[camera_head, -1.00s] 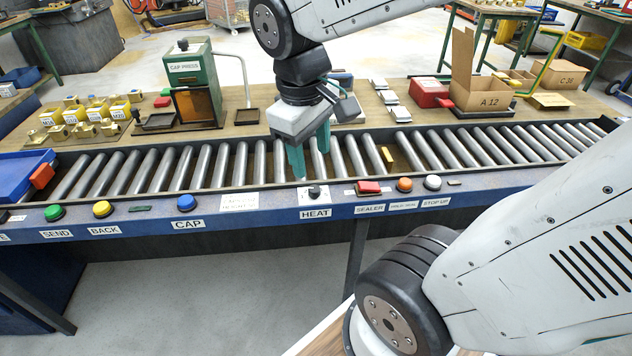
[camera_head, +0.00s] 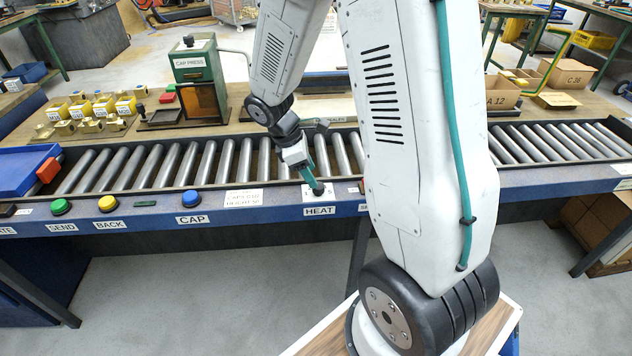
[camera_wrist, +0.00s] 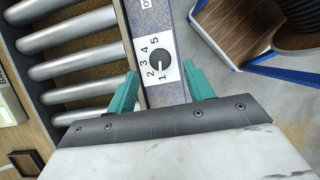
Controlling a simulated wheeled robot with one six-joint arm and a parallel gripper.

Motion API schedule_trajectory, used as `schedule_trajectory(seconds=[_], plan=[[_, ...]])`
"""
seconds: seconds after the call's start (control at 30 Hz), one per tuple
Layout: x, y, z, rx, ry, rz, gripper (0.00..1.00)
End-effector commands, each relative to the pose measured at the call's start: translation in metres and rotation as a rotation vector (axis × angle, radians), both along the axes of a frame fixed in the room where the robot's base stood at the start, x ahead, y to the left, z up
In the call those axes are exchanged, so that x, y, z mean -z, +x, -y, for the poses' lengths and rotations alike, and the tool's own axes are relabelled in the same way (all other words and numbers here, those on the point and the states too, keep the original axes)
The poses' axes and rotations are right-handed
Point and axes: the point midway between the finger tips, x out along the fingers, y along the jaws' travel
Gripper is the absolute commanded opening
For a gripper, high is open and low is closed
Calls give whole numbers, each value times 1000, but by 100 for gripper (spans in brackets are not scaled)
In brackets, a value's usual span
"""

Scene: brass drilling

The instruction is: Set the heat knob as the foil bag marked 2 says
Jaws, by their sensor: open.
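The heat knob (camera_wrist: 159,63) is a small round black dial on a white plate (camera_wrist: 146,39) marked 1 to 5 in the wrist view. A pale pointer line on the knob seems to lie near the 1. In the head view the knob (camera_head: 318,188) is above the HEAT label (camera_head: 319,211). My gripper (camera_wrist: 163,84) has its teal fingers apart, one on each side of the plate, with nothing between them but the view of the knob. In the head view my gripper (camera_head: 314,182) reaches down at the knob; contact cannot be told. No foil bag marked 2 is visible.
The roller conveyor (camera_head: 160,165) runs behind the blue control rail. A blue button (camera_head: 191,198), a yellow button (camera_head: 107,203) and a green button (camera_head: 61,206) stand left of the knob. My arm hides the rail and table to the right. The cap press (camera_head: 197,75) stands behind.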

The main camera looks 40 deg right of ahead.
Motion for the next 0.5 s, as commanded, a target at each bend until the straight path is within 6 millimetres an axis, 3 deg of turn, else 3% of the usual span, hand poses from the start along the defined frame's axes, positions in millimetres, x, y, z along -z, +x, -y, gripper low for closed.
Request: schedule_trajectory(seconds=[0.23,0.5], plan=[[34,-8,12,2,0,-2,52],[43,-10,15,1,0,2,52]])
